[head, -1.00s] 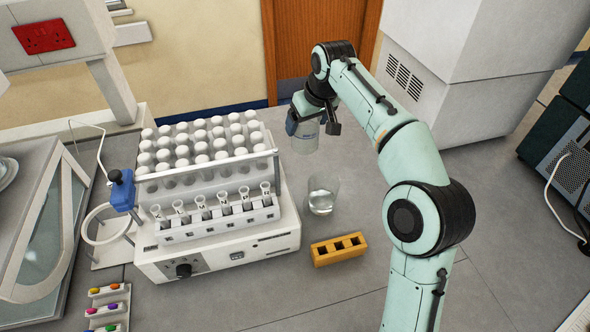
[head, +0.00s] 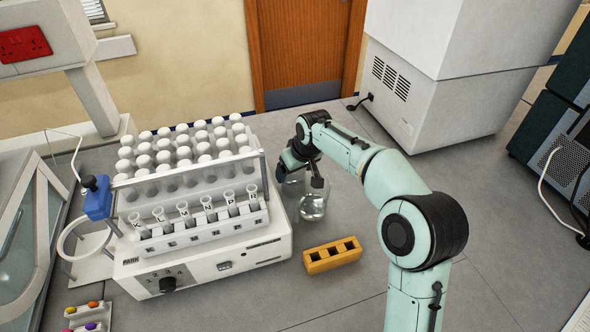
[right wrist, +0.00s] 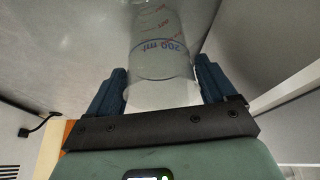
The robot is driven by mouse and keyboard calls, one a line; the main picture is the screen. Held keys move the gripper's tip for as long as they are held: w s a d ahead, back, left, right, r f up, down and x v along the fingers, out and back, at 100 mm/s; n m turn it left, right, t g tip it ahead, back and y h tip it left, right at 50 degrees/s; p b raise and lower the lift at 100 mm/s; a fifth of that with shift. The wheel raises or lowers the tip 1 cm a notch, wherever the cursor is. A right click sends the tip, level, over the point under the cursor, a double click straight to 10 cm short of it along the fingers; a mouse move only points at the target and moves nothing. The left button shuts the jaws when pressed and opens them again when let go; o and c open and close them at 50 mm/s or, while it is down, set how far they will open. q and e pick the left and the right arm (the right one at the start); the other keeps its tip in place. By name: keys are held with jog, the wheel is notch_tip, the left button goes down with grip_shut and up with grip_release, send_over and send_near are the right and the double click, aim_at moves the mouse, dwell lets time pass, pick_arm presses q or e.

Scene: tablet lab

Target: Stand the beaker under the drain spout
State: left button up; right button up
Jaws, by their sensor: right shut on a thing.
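My right gripper (head: 303,172) is shut on a clear beaker, left of the arm and right of the white tester. No drain spout can be made out. My left gripper is out of view.
A white unit (head: 220,262) with racks of white-capped vials stands left of the gripper. An orange block with holes (head: 332,255) lies in front. The grey bench (head: 340,300) is free at front right.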

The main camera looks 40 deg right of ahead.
jog(key=shift+f, duration=0.1)
jog(key=o, duration=0.8)
jog(key=shift+o, duration=0.2)
